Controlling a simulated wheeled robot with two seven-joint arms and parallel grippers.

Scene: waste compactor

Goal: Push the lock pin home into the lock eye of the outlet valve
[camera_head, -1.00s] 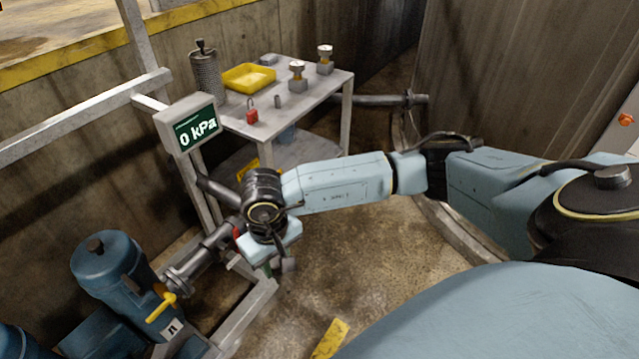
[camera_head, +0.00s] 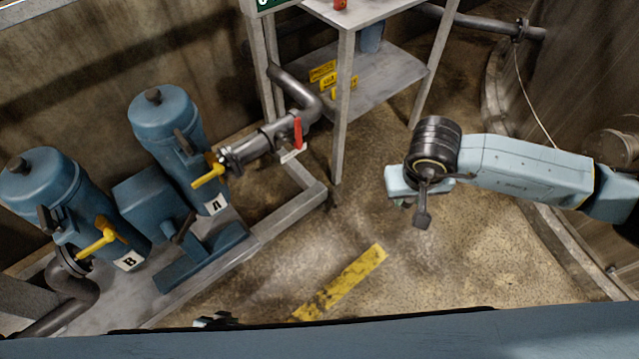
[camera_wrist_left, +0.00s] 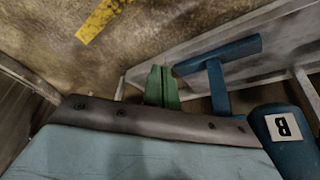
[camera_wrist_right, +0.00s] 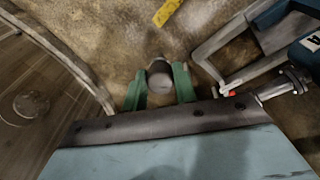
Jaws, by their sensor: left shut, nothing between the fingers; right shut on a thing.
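The outlet valve has a red lever (camera_head: 297,133) on the grey pipe beside pump A (camera_head: 170,125). A pale plate (camera_head: 293,155) sits under the lever; I cannot make out the lock eye. My right gripper (camera_head: 398,203) is right of the valve, apart from it, over open floor. The right wrist view shows its green fingers (camera_wrist_right: 160,92) shut on a grey cylindrical piece (camera_wrist_right: 160,78), seen nearly end-on. I cannot tell if this is the lock pin. The red lever also shows there (camera_wrist_right: 230,95). My left gripper (camera_wrist_left: 162,85) is shut and empty, near the pump frame.
Pump B (camera_head: 50,195) stands left of pump A; both have yellow handles. A steel frame (camera_head: 300,205) borders the pumps. The floor with a yellow stripe (camera_head: 345,280) is clear.

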